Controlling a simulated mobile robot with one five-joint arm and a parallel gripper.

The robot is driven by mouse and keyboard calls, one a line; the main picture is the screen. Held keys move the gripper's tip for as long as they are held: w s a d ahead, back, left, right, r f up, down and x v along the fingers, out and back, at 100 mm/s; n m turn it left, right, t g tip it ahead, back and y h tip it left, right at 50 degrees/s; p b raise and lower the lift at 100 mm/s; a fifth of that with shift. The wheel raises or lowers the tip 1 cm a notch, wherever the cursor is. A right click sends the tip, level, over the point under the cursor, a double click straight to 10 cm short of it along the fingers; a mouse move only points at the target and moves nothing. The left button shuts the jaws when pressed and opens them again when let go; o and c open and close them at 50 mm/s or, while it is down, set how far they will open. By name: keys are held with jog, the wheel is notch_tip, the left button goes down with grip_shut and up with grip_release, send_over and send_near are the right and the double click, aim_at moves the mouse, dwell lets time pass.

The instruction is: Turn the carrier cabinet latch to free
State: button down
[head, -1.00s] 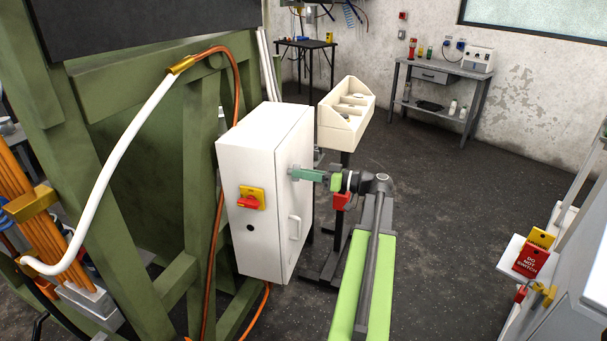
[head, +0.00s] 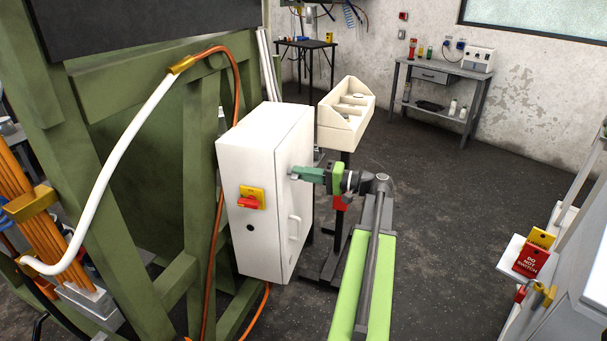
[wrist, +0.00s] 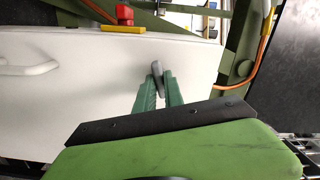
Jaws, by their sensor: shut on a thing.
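The white carrier cabinet (head: 263,190) stands beside the green frame, its door closed. The latch is a small grey handle (wrist: 157,75) on the door; in the head view it is mostly hidden by my fingers. My gripper (head: 297,172) is at the upper part of the door, and its green fingers are shut on the latch. In the wrist view my gripper (wrist: 158,85) has one finger on each side of the grey latch. A red rotary switch on a yellow plate (head: 251,199) is on the cabinet's other face. A white door handle (head: 294,228) sits below the latch.
The green frame (head: 195,150) with an orange cable is close on the left. A cream bin (head: 345,112) on a stand is behind my arm. A panel with a red "do not switch" tag (head: 531,261) is at right. Dark floor is clear between.

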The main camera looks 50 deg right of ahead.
jog(key=shift+m, duration=1.7)
jog(key=c, duration=1.4)
grip_release()
jog(key=shift+c, duration=0.2)
jog(key=v, duration=1.7)
jog(key=shift+s, duration=0.2)
